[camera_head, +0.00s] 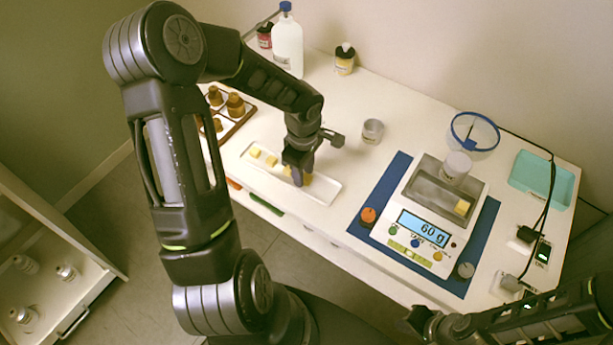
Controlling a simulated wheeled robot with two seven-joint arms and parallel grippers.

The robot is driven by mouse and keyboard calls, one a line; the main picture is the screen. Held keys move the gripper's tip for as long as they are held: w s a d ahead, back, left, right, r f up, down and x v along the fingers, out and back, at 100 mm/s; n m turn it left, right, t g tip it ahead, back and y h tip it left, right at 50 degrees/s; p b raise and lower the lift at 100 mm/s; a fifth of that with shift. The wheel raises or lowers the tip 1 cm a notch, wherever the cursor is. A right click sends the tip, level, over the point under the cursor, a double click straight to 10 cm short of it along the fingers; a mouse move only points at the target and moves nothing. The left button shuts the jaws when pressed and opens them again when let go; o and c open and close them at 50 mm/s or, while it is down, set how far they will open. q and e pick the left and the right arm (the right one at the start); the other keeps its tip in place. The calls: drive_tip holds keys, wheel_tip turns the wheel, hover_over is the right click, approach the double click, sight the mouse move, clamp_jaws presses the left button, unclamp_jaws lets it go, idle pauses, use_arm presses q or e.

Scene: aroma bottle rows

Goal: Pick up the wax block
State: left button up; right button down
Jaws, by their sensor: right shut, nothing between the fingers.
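Small yellow wax blocks lie in a row on a long white tray (325,193). Two of them, a left block (255,152) and a second block (271,160), are in clear view. My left gripper (297,180) points down at the right part of the tray, and yellow shows beside its fingers. The fingers partly hide what is there, so I cannot tell whether they hold a block. Another wax block (462,207) sits on the scale pan. My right gripper (417,318) is shut and empty at the bottom edge, away from the tray.
A scale (412,250) reading 60 g stands on a blue mat (372,205), with a whitish cup (457,167) on its pan. A metal cup (373,130), a teal tray (541,180) and a brown bottle rack (240,121) stand around. Black cables run at the right.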

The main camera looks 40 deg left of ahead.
use_arm(q)
drive_tip(key=shift+c, duration=0.5)
clamp_jaws()
idle(0.3)
